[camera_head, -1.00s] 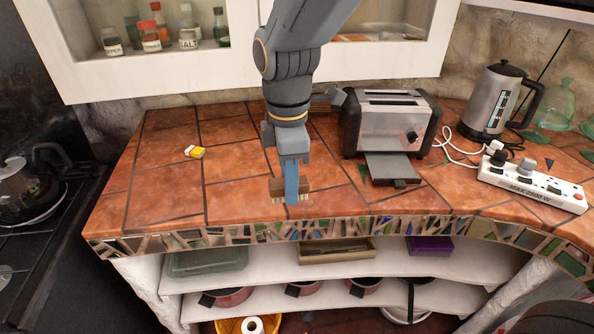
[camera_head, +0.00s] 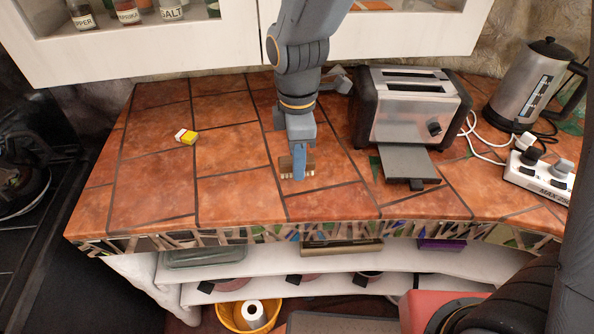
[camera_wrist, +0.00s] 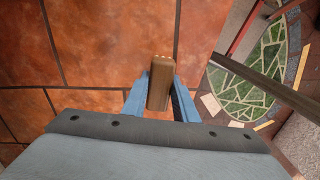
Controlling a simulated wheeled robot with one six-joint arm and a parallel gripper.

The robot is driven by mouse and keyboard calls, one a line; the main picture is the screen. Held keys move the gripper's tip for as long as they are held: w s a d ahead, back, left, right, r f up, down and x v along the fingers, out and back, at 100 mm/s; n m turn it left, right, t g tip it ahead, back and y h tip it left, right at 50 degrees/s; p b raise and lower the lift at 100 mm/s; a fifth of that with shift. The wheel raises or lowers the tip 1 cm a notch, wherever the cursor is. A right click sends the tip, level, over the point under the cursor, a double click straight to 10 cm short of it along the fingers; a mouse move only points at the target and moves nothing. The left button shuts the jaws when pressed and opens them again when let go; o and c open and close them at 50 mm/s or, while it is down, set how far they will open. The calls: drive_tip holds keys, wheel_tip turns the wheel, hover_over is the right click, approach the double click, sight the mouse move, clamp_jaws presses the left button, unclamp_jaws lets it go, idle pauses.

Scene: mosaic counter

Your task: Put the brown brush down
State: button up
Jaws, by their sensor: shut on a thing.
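The brown brush (camera_head: 286,167) is between the fingers of my gripper (camera_head: 298,172), over the front middle part of the tiled counter (camera_head: 240,196). My gripper is shut on it and points down. The bristles face down, close to the tiles; I cannot tell whether they touch. In the wrist view the brush's brown block (camera_wrist: 161,84) sits between the blue fingers (camera_wrist: 155,100), with pale bristle tips at its far end. Part of the brush is hidden behind the finger in the head view.
A toaster (camera_head: 415,112) with its tray out stands right of my gripper. A kettle (camera_head: 530,82) and a power strip (camera_head: 540,172) are farther right. A small yellow and white item (camera_head: 186,137) lies at left. The counter's left part is mostly clear, with a mosaic front edge (camera_head: 290,232).

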drive_tip(key=shift+s+f+p, duration=0.1)
drive_tip(key=shift+f+p, duration=0.3)
drive_tip(key=shift+f, duration=1.65)
drive_tip(key=shift+f, duration=0.15)
drive_tip(key=o, duration=1)
drive_tip(key=shift+o, duration=0.2)
wheel_tip(320, 180, up, 12)
drive_tip(key=b, duration=0.2)
drive_tip(key=shift+r+b, duration=0.2)
drive_tip(key=shift+b, duration=0.15)
drive_tip(key=s+d+f+m, duration=0.1)
drive_tip(key=d+f+m, duration=0.1)
drive_tip(key=d+m, duration=0.5)
drive_tip(key=d+f+m+t, duration=0.1)
drive_tip(key=d+f+m, duration=0.1)
drive_tip(key=d+m, duration=0.4)
drive_tip(key=s+d+f+m, duration=0.1)
drive_tip(key=d+f+m, duration=0.2)
drive_tip(key=d+m, duration=0.4)
drive_tip(key=shift+s+d+m, duration=0.15)
drive_tip(key=shift+d, duration=0.85)
drive_tip(key=shift+s+d+m, duration=0.15)
drive_tip(key=shift+d, duration=0.85)
